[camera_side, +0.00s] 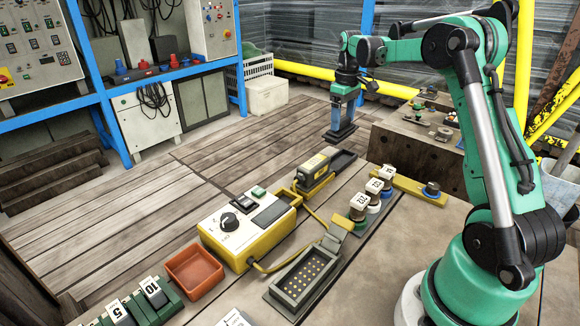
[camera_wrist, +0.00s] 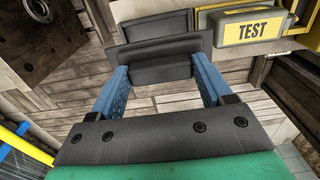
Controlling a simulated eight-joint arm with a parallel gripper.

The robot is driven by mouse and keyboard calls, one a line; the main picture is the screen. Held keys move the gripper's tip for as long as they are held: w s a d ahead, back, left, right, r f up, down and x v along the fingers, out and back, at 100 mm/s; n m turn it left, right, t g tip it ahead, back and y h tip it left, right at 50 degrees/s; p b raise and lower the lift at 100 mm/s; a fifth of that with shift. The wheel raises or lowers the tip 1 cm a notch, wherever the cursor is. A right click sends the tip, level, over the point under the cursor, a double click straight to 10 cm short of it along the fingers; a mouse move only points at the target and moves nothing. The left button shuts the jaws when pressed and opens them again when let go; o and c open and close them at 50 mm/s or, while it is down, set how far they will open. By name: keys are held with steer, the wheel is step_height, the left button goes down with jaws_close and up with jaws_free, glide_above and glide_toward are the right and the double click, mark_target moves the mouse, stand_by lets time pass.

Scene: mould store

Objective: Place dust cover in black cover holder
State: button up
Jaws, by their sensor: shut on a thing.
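The dust cover (camera_wrist: 160,70) is a dark grey piece with a grip block and a wider flange. My gripper (camera_wrist: 160,82) is shut on its block, with one blue finger at each side. In the side view my gripper (camera_side: 345,98) points down and the cover (camera_side: 340,134) hangs beneath it, roughly level. The black cover holder (camera_side: 344,160) is a shallow dark tray at the bench's far edge, just below the cover in the picture. In the wrist view the holder (camera_wrist: 155,24) shows beyond the cover, partly hidden by it. The cover appears apart from the holder.
A yellow tester (camera_side: 312,167) marked TEST (camera_wrist: 250,29) lies right beside the holder. Numbered knobs (camera_side: 373,186), a yellow control box (camera_side: 248,226), a red tray (camera_side: 194,271) and a dotted grey tray (camera_side: 303,282) stand nearer. A wooden block (camera_side: 415,150) with small parts is at right.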

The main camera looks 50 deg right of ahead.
steer(key=shift+s+d+f, duration=0.1)
steer(key=shift+d+f, duration=0.2)
steer(key=shift+f, duration=2.65)
steer(key=shift+f, duration=0.75)
steer(key=o, duration=1.2)
steer(key=shift+o, duration=0.2)
steer(key=shift+r, duration=3.75)
steer(key=shift+a, duration=0.1)
